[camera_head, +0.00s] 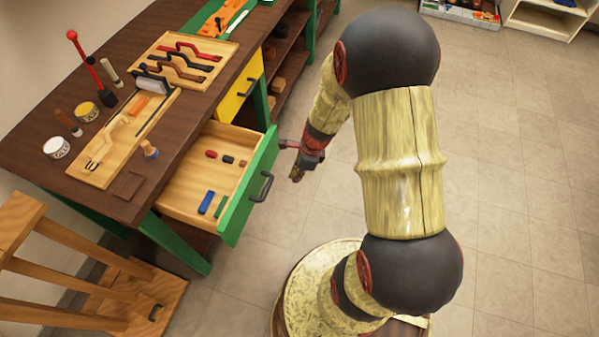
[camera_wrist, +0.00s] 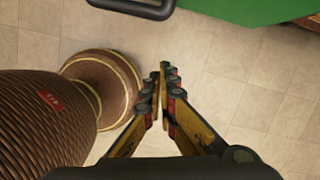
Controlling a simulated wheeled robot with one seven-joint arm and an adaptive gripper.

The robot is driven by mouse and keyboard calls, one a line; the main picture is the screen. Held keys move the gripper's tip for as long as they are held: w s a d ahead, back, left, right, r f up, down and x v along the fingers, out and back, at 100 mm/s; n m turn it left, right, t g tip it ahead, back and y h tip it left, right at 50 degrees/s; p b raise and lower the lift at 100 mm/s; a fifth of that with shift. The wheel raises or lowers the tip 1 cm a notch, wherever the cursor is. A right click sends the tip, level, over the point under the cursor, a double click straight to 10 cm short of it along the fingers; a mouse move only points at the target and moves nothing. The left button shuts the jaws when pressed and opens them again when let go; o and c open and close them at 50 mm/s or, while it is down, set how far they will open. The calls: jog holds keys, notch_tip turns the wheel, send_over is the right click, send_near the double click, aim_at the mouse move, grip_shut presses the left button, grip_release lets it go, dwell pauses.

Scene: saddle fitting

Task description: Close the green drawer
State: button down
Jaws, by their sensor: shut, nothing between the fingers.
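The green drawer (camera_head: 247,190) is pulled out from the workbench, with its front facing right and a dark handle (camera_head: 261,187) on it. Blue, green, red and dark small items lie inside it. My gripper (camera_head: 296,177) is just to the right of the drawer front, apart from the handle as far as I can tell. In the wrist view my gripper (camera_wrist: 163,68) is shut, with its fingertips together and nothing between them. The green drawer front (camera_wrist: 235,10) and part of its dark handle (camera_wrist: 135,7) show at the top of the wrist view.
The wooden workbench (camera_head: 120,135) carries tools, jars and trays. A yellow drawer (camera_head: 240,88) sits farther back in it. A wooden stool (camera_head: 100,290) stands at the lower left. Open tiled floor (camera_head: 520,190) lies to the right. A white shelf (camera_head: 545,18) is at the back right.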

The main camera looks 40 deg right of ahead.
jog(key=shift+w+a+f+b, duration=0.3)
jog(key=shift+w+a+b, duration=0.1)
jog(key=shift+w+a, duration=0.4)
jog(key=shift+w+a+f+b, duration=0.25)
jog(key=shift+w+a+b, duration=0.25)
jog(key=shift+a, duration=0.5)
jog(key=p, duration=1.6)
send_over(221, 167)
jog(key=shift+w+a, duration=0.1)
jog(key=shift+b, duration=0.3)
